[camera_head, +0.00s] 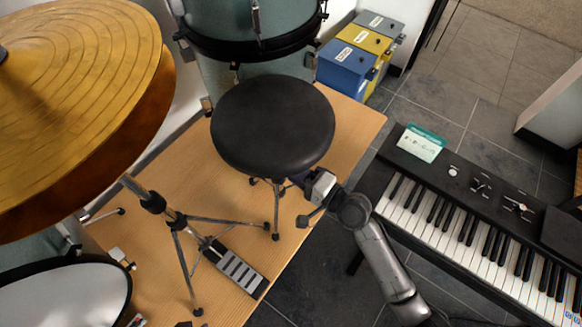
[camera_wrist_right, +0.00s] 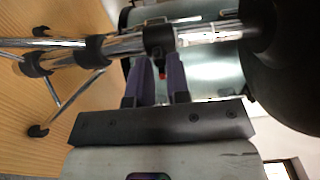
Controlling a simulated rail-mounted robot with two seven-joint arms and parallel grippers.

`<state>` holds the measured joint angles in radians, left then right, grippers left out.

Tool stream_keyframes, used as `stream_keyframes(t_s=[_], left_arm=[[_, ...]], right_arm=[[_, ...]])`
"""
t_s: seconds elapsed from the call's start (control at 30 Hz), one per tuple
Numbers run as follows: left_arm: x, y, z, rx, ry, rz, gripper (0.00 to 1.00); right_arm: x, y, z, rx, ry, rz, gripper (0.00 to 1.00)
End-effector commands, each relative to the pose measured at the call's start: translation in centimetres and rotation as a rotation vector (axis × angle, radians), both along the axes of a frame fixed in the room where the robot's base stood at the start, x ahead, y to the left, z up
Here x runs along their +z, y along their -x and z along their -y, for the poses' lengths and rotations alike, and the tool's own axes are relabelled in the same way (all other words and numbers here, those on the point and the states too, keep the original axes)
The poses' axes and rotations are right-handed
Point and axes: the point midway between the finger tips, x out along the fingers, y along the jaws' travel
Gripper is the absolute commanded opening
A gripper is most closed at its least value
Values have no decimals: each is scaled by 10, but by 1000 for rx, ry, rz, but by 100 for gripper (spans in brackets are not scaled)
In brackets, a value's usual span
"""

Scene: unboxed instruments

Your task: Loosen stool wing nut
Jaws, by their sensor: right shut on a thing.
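The stool has a round black seat (camera_head: 272,125) in the head view and stands on the wooden platform. In the right wrist view its chrome post (camera_wrist_right: 212,33) runs sideways, with a black collar (camera_wrist_right: 158,40) on it. My right gripper (camera_head: 298,180) reaches under the seat's right edge. In the wrist view the two dark fingers of my right gripper (camera_wrist_right: 160,68) are at the collar, shut on the wing nut. The wing nut is mostly hidden; a small reddish part shows between the fingers. My left gripper is not in view.
A large cymbal (camera_head: 85,90) fills the left of the head view. A drum (camera_head: 235,20) stands behind the stool. A keyboard (camera_head: 470,220) is on the right. A pedal (camera_head: 235,268) and metal stand legs occupy the front of the wooden platform (camera_head: 345,125).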

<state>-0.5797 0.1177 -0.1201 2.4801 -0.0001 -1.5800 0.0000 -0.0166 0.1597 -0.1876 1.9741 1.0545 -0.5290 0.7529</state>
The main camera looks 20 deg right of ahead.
Motion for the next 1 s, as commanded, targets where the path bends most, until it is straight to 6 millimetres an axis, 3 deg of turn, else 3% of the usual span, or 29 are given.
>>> stream_keyframes(t_s=[0.33,0.6,1.0], left_arm=[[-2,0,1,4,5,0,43],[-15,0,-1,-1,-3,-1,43],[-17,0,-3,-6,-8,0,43]], right_arm=[[-1,0,0,0,16,12,0],[-1,0,0,2,306,232,0],[-1,0,0,1,399,305,0]])
